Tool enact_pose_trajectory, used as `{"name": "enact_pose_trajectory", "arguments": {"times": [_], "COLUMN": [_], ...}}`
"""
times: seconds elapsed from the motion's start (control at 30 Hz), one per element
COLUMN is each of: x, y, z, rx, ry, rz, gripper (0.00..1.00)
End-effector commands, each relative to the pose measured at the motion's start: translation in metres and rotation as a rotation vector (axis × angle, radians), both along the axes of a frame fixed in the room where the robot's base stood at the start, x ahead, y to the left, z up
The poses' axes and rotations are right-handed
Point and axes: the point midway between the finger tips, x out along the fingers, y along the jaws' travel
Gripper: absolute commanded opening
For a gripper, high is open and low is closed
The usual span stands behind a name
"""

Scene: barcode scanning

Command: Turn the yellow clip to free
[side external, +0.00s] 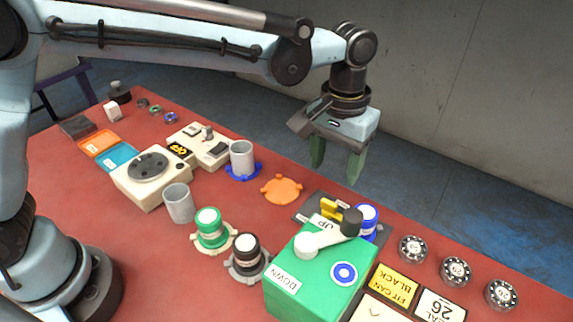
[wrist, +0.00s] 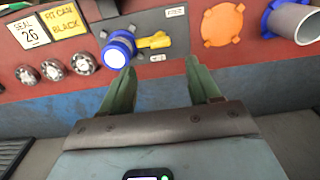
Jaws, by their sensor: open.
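The yellow clip (side external: 331,208) sits on a dark plate (side external: 309,207) behind the green box, beside a blue can with a white top (side external: 367,216). In the wrist view the yellow clip (wrist: 154,41) lies just right of the blue can (wrist: 119,48), with its lever pointing sideways. My gripper (side external: 337,170) is open and empty. It hangs above the table's far edge, behind and above the clip, and touches nothing. In the wrist view its green fingers (wrist: 160,78) are apart, below the clip in the picture. The green box and its lever partly hide the plate in the side view.
The green box (side external: 305,277) with a grey crank lever stands in front of the clip. An orange fixture (side external: 282,190) lies left of it. Several round dials (side external: 412,248) line the right edge. Grey cups (side external: 179,203) and green and black cans stand further left.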

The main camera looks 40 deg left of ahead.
Motion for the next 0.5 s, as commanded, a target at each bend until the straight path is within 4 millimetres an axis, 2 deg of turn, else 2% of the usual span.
{"name": "enact_pose_trajectory", "arguments": {"times": [0.3,0.5], "x": [0.001,0.001], "y": [0.0,0.0], "z": [-0.059,-0.082], "rx": [-0.001,-0.001], "ry": [-0.001,-0.001], "rz": [0.0,0.0], "gripper": [0.62,0.62]}}
